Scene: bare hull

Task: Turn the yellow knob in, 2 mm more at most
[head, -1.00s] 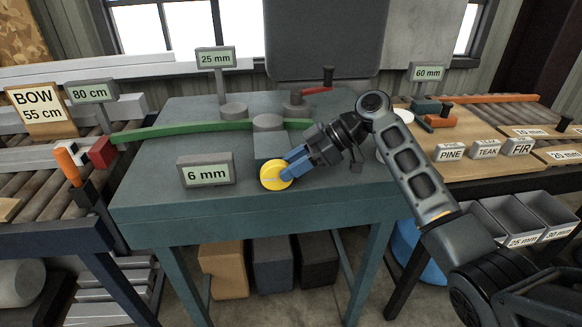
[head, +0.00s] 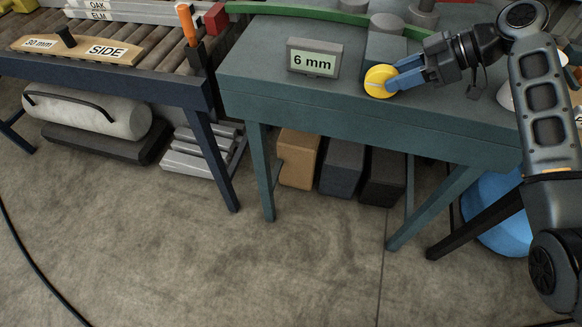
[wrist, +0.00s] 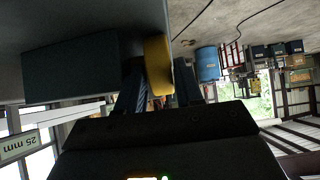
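The yellow knob (head: 381,81) is a round disc on the front of a grey-green block (head: 385,48) on the teal bench. The knob also shows in the wrist view (wrist: 157,65), between the two fingers. My gripper (head: 393,80) reaches in from the right, its blue fingers on either side of the knob and apparently shut on it. The fingers hide part of the knob's right side. A grey display (head: 314,60) left of the knob reads "6 mm".
The teal bench top (head: 262,62) is clear left of the display. A roller table with a "SIDE" board (head: 105,50) stands to the left. Several blocks (head: 342,168) sit under the bench. A blue rounded object (head: 495,215) is at the lower right. The floor in front is open.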

